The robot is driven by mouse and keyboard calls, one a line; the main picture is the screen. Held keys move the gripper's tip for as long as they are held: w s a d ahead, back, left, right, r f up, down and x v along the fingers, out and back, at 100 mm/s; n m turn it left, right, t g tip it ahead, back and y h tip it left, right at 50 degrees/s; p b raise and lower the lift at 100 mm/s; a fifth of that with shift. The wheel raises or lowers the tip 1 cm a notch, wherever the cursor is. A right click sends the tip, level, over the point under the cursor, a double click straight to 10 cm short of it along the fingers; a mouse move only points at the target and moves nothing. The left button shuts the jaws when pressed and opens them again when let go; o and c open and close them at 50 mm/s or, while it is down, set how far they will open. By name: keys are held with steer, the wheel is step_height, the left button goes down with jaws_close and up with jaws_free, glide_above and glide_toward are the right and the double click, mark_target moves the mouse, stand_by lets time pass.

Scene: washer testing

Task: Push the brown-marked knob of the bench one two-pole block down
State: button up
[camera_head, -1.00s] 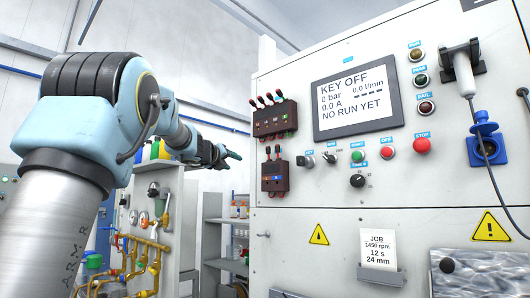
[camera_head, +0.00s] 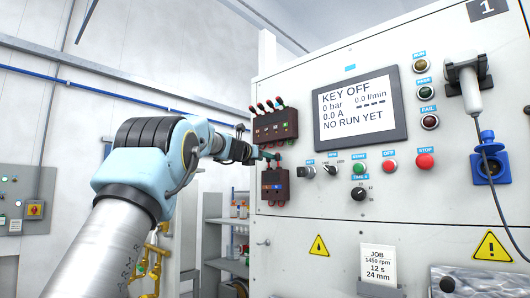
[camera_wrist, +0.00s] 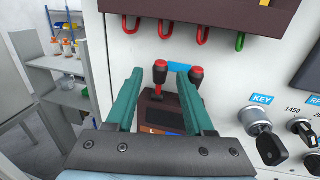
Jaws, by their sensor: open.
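The two-pole block (camera_head: 274,187) is a dark brown box on the front of bench one, below a wider block. In the wrist view it (camera_wrist: 160,112) has two levers with red-and-black knobs, a left knob (camera_wrist: 160,68) and a right knob (camera_wrist: 196,74). Below them are an orange-brown mark (camera_wrist: 152,130) at left and a blue mark at right, partly hidden by my gripper. Both levers stand up. My gripper (camera_head: 266,155) is open with teal fingers, at the block's top. In the wrist view my gripper (camera_wrist: 158,72) has the left knob between its fingertips; contact cannot be told.
The wider block (camera_head: 275,125) with several levers is just above; its red and green hooks hang close in the wrist view. A key switch (camera_wrist: 262,130) and other knobs sit to the right. Shelves (camera_head: 235,235) stand at left behind the bench.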

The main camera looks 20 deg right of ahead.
steer(key=shift+w+d, duration=0.25)
steer(key=shift+d, duration=0.15)
jaws_close()
stand_by(0.4)
